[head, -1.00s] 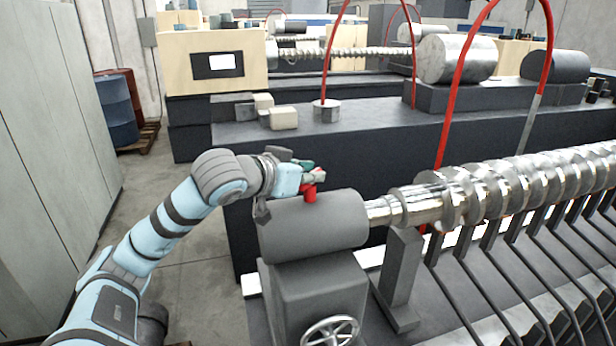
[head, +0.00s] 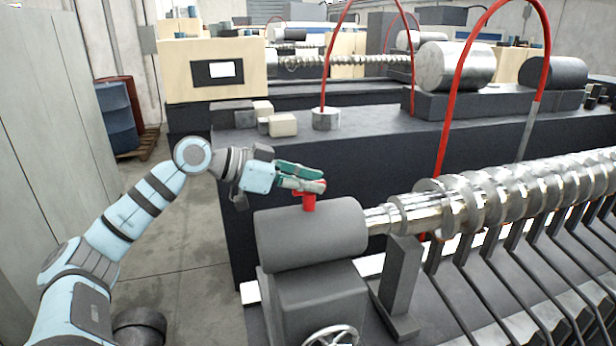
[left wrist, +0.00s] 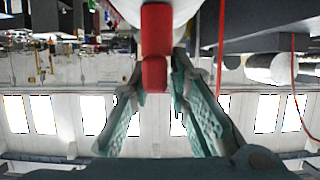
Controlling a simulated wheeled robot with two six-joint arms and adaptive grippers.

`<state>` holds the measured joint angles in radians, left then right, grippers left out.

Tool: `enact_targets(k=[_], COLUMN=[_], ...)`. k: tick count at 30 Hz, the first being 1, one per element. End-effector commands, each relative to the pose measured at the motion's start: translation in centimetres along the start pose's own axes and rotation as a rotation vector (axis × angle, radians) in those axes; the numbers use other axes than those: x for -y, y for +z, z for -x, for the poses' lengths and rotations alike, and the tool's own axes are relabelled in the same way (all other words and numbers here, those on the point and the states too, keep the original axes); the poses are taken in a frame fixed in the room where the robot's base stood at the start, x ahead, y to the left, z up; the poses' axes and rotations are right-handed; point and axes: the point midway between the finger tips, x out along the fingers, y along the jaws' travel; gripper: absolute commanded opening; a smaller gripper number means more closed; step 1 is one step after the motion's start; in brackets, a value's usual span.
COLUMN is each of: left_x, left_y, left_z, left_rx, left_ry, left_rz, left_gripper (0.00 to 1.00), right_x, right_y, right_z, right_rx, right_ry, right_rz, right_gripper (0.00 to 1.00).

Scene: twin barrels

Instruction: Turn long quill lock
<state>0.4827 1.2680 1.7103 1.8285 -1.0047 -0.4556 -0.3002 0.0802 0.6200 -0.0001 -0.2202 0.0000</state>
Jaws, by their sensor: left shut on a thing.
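The quill lock is a red lever (head: 309,202) standing on top of the grey cylindrical tailstock (head: 312,235) in the head view. My left gripper (head: 313,184), with green fingers, reaches it from the left and is shut on its upper part. In the left wrist view the red lever (left wrist: 156,50) comes down between the two green fingertips (left wrist: 160,82), with one finger on each side. The fingers hide part of the lever in the head view. My right gripper is in neither view.
A handwheel (head: 332,336) sits on the tailstock's front. A shiny steel screw (head: 500,195) runs right from the tailstock. A dark machine bed (head: 370,140) with red hoses stands behind. The floor (head: 185,250) left of the tailstock is clear.

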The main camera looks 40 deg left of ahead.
Motion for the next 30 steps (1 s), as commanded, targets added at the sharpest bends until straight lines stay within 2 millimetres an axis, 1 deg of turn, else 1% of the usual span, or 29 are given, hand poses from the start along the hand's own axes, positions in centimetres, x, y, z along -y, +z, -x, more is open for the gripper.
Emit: enact_targets(k=[3, 15, 16, 19, 27, 30], left_x=[-0.12, -0.16, -0.16, -0.14, -0.06, -0.04], left_y=[0.02, 0.2, 0.21, 0.19, 0.07, -0.61], left_z=[-0.02, -0.09, -0.09, -0.08, -0.03, 0.21], left_rx=[0.002, 0.005, 0.005, 0.004, 0.002, -0.002], left_ry=[0.022, 0.03, 0.03, 0.029, 0.026, 0.026], left_rz=[-0.004, -0.007, -0.007, -0.008, -0.009, -0.011], left_gripper=[0.0, 0.0, 0.18, 0.33, 0.33, 0.33], right_x=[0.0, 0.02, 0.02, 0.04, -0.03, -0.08], right_y=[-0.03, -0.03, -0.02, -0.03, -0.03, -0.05], right_z=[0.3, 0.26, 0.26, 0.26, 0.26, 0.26], right_rx=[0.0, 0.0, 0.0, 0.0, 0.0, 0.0], right_ry=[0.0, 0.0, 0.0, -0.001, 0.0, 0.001], right_rz=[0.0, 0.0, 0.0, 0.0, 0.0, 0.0], right_gripper=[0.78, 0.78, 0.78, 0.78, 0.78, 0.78])
